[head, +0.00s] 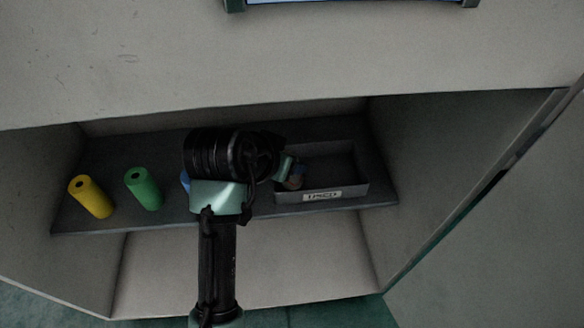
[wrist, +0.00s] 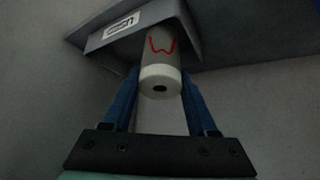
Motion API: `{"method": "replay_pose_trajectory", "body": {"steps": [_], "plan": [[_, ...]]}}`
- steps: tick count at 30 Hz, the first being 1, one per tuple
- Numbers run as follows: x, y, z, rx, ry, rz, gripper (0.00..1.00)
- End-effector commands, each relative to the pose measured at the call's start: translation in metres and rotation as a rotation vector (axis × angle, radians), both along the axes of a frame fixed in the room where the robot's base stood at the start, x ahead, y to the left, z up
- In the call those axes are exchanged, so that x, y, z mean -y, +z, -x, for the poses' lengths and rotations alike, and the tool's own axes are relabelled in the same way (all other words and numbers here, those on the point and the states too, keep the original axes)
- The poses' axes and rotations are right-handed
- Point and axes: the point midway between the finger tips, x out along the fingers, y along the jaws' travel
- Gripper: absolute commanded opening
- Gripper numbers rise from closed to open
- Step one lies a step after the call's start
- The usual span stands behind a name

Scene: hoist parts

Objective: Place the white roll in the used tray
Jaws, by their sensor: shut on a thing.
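The white roll (wrist: 163,48) shows in the wrist view with a red mark on its side and a dark hole in its near end. My gripper (wrist: 160,74) is shut on it, with a blue finger on each side. The grey used tray (wrist: 105,32) is behind the roll in that view, its label partly legible. In the head view the used tray (head: 356,188) stands at the right of the shelf, label facing front. My arm covers much of the gripper there, and the roll is not clear. I cannot tell whether the roll touches the tray.
A yellow roll (head: 90,197) and a green roll (head: 143,188) stand on the left of the dark shelf (head: 85,222). A bit of something blue (head: 184,180) shows behind my arm. The alcove's side walls and top edge enclose the shelf. The right part of the tray looks empty.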

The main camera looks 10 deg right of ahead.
Motion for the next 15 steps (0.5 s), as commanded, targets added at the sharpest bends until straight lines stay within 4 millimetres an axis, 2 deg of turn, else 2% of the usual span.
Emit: {"method": "replay_pose_trajectory", "body": {"steps": [4,7,8,15], "plan": [[0.001,-0.01,-0.002,0.001,0.001,0.0,0.0],[0.003,-0.025,-0.006,-0.002,-0.001,-0.004,0.0],[0.004,-0.019,-0.008,-0.012,-0.004,-0.017,0.0],[0.01,-0.017,-0.017,-0.148,-0.003,-0.11,0.0]]}}
